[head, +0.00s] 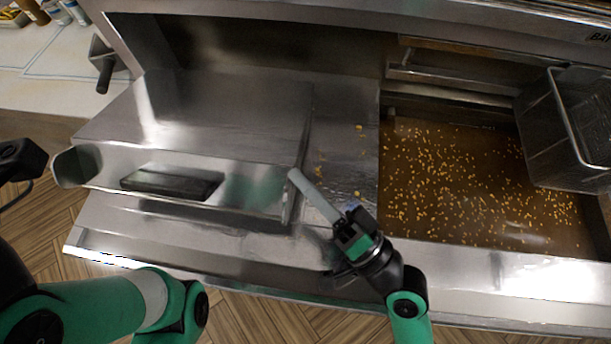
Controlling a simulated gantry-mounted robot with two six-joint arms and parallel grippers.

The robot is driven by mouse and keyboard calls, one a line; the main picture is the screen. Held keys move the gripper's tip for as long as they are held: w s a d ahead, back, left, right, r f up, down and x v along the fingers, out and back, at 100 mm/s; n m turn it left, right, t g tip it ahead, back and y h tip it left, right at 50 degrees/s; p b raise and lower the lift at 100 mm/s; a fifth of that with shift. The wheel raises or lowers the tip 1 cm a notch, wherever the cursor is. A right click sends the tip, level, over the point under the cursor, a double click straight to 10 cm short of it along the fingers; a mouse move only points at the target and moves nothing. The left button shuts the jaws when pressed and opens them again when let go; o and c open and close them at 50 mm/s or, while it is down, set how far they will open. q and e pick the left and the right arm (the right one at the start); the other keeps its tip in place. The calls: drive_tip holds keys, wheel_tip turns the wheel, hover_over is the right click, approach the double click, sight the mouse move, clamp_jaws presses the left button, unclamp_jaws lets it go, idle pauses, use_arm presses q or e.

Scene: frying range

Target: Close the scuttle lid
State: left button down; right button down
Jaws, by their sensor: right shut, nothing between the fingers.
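A long steel trough-like piece (244,190) with a dark recessed slot (170,182) runs along the front left of the range. It looks like the scuttle lid or its front edge, but I cannot tell for sure. Behind it lies a flat steel surface (210,110). My right gripper (313,193) is shut and empty, its pale fingers pointing up and left. Their tips are close to the right end of the trough piece; I cannot tell whether they touch.
A fryer vat (470,190) with oil and many yellow bits lies to the right. A wire basket (570,130) hangs at its right side. Crumbs (358,160) lie on the steel beside the vat. A counter with bottles (70,10) is at the upper left.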

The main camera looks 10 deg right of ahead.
drive_tip(key=shift+s+f, duration=0.1)
drive_tip(key=shift+f, duration=0.2)
idle(0.5)
drive_tip(key=b+v, duration=0.3)
drive_tip(key=v, duration=0.8)
drive_tip(key=shift+s, duration=0.25)
drive_tip(key=shift+d+f, duration=0.15)
